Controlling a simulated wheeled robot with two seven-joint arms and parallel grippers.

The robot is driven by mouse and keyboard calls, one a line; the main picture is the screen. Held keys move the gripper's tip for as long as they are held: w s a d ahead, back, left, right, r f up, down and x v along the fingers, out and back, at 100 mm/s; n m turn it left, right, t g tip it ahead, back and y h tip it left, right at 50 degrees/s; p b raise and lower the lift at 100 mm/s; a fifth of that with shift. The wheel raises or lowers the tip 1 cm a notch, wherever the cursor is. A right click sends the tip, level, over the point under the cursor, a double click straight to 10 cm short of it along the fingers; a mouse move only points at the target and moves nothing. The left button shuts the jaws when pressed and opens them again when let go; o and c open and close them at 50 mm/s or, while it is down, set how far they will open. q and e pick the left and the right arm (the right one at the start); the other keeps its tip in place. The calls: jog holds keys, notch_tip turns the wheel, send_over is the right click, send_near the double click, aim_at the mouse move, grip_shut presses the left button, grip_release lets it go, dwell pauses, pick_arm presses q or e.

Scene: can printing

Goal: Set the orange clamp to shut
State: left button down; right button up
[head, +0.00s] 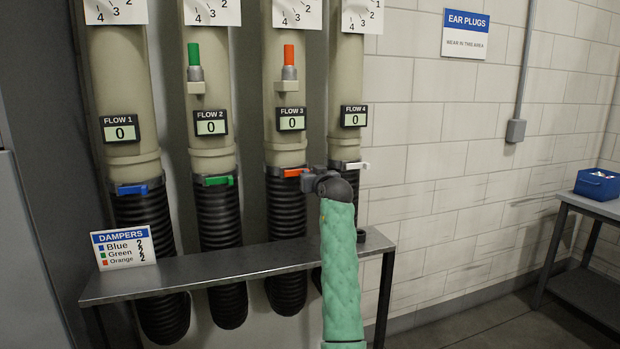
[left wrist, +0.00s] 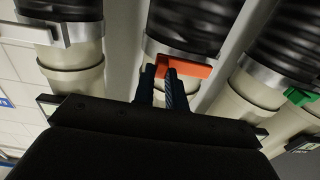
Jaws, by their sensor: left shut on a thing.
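The orange clamp (head: 293,172) is on the third duct from the left, where the pale pipe meets the black ribbed hose, below the FLOW 3 display. It lies along the metal band. My left gripper (head: 306,178) is at its right end, its arm covered in a green sleeve coming up from below. In the left wrist view my gripper's two fingers (left wrist: 163,80) are closed around the left part of the orange clamp (left wrist: 193,67). The fingers hide part of the clamp there. My right gripper does not show.
A blue clamp (head: 132,189), a green clamp (head: 217,181) and a white clamp (head: 357,165) sit on the neighbouring ducts. A metal shelf (head: 200,270) with a dampers sign (head: 124,249) runs below.

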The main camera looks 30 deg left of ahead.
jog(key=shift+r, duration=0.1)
pick_arm(q)
jog(key=c, duration=1.4)
grip_release()
jog(key=shift+w, duration=0.1)
jog(key=shift+c, duration=0.2)
jog(key=b+v, duration=0.2)
jog(key=v, duration=0.5)
jog(key=shift+s+d, duration=0.25)
jog(key=shift+d, duration=0.05)
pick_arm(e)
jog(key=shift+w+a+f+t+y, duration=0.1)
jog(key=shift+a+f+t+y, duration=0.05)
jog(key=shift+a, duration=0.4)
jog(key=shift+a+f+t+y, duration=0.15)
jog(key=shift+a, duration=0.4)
